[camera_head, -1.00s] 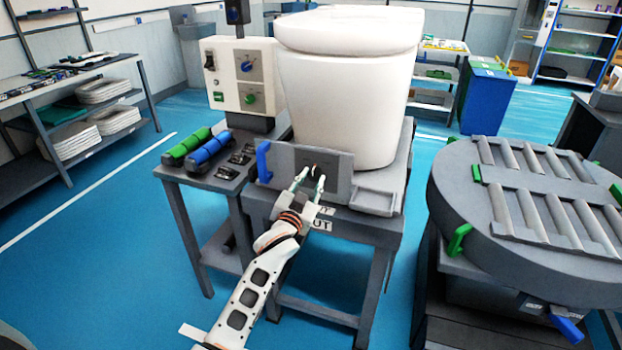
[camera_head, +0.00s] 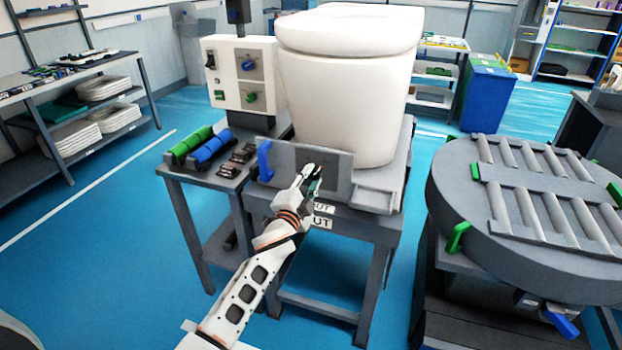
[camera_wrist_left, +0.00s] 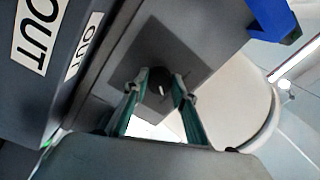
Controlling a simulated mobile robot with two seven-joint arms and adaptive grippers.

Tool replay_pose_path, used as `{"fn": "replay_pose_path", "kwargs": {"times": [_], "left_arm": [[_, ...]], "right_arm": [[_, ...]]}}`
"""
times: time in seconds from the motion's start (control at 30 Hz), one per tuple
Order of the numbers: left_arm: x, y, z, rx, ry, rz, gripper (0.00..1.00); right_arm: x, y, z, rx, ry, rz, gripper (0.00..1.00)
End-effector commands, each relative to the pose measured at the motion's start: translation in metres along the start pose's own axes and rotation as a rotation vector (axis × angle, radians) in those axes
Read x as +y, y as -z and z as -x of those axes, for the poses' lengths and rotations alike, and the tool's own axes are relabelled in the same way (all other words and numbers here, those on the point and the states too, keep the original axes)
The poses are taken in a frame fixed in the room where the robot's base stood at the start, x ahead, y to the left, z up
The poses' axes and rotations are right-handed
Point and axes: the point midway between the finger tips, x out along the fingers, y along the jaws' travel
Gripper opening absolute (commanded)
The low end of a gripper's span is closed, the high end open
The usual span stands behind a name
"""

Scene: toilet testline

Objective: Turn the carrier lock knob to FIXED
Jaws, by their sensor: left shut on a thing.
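The carrier lock knob (camera_wrist_left: 160,90) is a dark round knob with a white mark, on a darker square plate (camera_wrist_left: 148,62) of the grey front panel (camera_head: 285,158). In the left wrist view it sits between the two green-lined fingertips of my left gripper (camera_wrist_left: 161,80). In the head view my left gripper (camera_head: 314,174) is at the panel below the white toilet (camera_head: 345,100), and its fingers hide most of the knob. The gripper is shut on the knob. No position lettering is readable. My right gripper is not in view.
A blue handle (camera_head: 264,160) stands at the panel's left end. Green and blue rollers and small dark parts lie on the side table (camera_head: 185,172). A control box (camera_head: 238,75) stands behind. A round roller turntable (camera_head: 520,225) is at the right.

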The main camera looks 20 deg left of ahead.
Motion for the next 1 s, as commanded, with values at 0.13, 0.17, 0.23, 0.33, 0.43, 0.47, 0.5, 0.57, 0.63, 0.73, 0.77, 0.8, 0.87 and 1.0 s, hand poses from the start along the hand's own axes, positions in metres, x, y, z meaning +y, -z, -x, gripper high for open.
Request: {"fn": "replay_pose_path", "kwargs": {"times": [0.13, 0.17, 0.23, 0.33, 0.43, 0.47, 0.5, 0.57, 0.63, 0.73, 0.77, 0.8, 0.87, 1.0], "left_arm": [[0.0002, 0.0, 0.0, 0.002, -0.001, -0.032, 0.05], [0.0003, 0.0, 0.0, 0.002, -0.001, -0.036, 0.05], [0.0002, 0.0, 0.0, 0.002, -0.001, -0.042, 0.05], [0.0003, 0.0, 0.0, 0.002, -0.001, -0.046, 0.05], [0.0002, 0.0, 0.0, 0.002, -0.001, -0.046, 0.05], [0.0002, 0.0, 0.0, 0.002, -0.001, -0.046, 0.05], [0.0002, 0.0, 0.0, 0.002, -0.001, -0.046, 0.05], [0.0002, 0.0, 0.0, 0.002, -0.001, -0.045, 0.05], [0.0002, 0.0, 0.0, 0.002, -0.001, -0.045, 0.29], [0.0001, 0.0, 0.0, 0.002, -0.001, -0.045, 0.43], [0.0001, 0.0, 0.0, 0.002, -0.001, -0.045, 0.43], [0.0, 0.0, 0.0, 0.002, -0.001, -0.045, 0.43], [0.0, 0.0, 0.0, 0.002, -0.001, -0.044, 0.43], [-0.0001, 0.0, 0.0001, 0.002, -0.001, -0.044, 0.43]], "right_arm": [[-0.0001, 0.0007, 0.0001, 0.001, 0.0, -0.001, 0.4], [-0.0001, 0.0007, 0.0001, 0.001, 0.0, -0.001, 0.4], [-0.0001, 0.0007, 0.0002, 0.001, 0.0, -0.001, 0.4], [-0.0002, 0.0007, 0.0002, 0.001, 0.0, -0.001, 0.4], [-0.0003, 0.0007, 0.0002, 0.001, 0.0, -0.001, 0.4], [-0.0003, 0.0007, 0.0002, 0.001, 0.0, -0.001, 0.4], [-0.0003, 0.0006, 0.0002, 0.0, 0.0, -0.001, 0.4], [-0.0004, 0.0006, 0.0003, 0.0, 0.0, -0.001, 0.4], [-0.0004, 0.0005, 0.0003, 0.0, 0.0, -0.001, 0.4], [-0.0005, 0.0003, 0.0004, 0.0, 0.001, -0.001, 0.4], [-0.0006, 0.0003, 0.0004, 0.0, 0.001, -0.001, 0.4], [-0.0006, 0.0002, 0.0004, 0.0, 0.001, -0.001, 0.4], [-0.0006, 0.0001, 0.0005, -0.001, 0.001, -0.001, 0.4], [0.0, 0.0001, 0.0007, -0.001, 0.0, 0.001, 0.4]]}}
